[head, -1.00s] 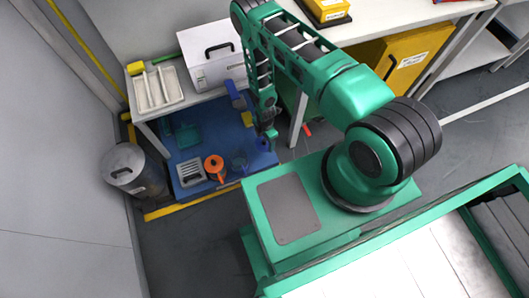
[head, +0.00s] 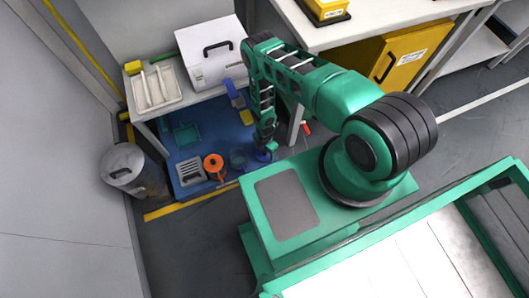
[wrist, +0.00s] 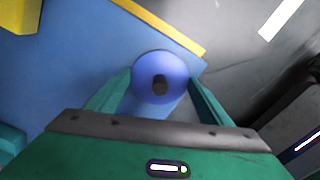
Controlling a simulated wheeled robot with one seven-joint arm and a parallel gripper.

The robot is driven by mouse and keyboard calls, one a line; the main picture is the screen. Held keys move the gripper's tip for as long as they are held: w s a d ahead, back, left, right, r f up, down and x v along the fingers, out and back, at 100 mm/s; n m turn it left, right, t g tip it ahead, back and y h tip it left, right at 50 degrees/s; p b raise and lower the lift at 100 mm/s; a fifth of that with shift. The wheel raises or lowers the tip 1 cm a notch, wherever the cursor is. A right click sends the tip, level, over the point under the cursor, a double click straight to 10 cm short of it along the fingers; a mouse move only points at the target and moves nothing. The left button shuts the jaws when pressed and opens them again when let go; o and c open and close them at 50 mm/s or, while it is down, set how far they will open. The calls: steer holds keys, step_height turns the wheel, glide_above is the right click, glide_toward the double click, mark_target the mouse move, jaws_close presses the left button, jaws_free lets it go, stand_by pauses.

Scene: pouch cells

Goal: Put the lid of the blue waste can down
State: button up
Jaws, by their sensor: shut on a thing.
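The lid (wrist: 145,67) is a round blue disc with a dark knob in its middle. It lies between the two fingers of my gripper (wrist: 158,92) in the wrist view, and the gripper is shut on it. In the head view my gripper (head: 265,148) is over the right front part of the blue mat, with the blue lid (head: 262,156) at its tip. A blue round container (head: 238,159), likely the waste can, stands just left of the lid. I cannot tell whether the lid touches the mat.
An orange mug (head: 213,166) and a grey slotted rack (head: 192,171) stand left on the blue mat (head: 215,136). A teal tray (head: 186,134) lies behind them. A metal bin (head: 127,170) stands at the left. A table leg (head: 297,124) rises right of my gripper.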

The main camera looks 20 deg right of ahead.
mark_target(265, 151)
steer(key=shift+f, duration=0.25)
steer(key=shift+f, duration=0.1)
steer(key=o, duration=1)
step_height(265, 151, up, 12)
steer(key=shift+r, duration=0.15)
stand_by(0.4)
